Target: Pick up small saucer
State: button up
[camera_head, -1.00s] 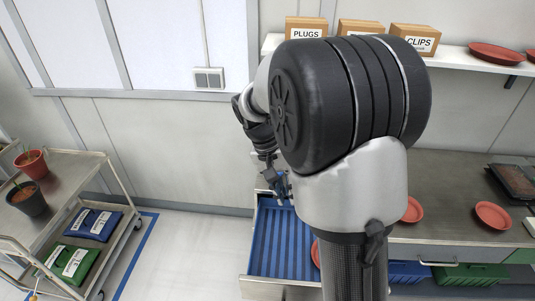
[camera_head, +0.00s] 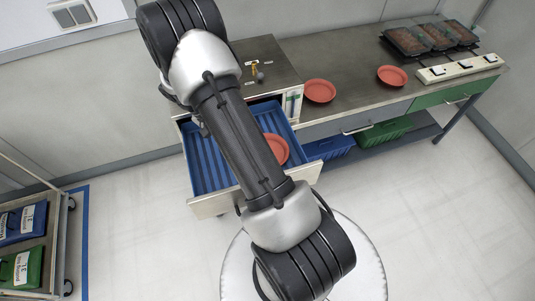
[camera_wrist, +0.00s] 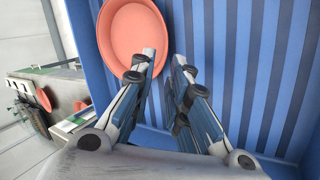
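A round terracotta saucer (camera_head: 279,148) lies in the open blue-lined drawer (camera_head: 204,167), partly hidden behind my arm in the head view. In the wrist view this saucer (camera_wrist: 130,38) is at the upper left, on the blue ribbed drawer floor (camera_wrist: 235,70). My gripper (camera_wrist: 164,58) is open and empty, with a narrow gap between its fingertips. Its left finger overlaps the saucer's lower right edge in the picture; I cannot tell whether they touch. The gripper is hidden behind my arm in the head view. Two more saucers, a larger-looking one (camera_head: 319,91) and a smaller-looking one (camera_head: 392,76), lie on the counter.
The counter (camera_head: 355,79) also holds dark seed trays (camera_head: 408,41) and a white scale strip (camera_head: 459,68) at the right. Blue (camera_head: 330,148) and green (camera_head: 385,131) bins sit below. A cart with bags (camera_head: 22,223) stands at the left. Drawer walls surround the gripper area.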

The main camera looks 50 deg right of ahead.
jog(key=shift+b+x, duration=0.85)
jog(key=shift+x, duration=2.65)
jog(key=shift+w+a+f, duration=0.1)
jog(key=shift+a, duration=0.05)
jog(key=shift+c, duration=0.2)
grip_shut()
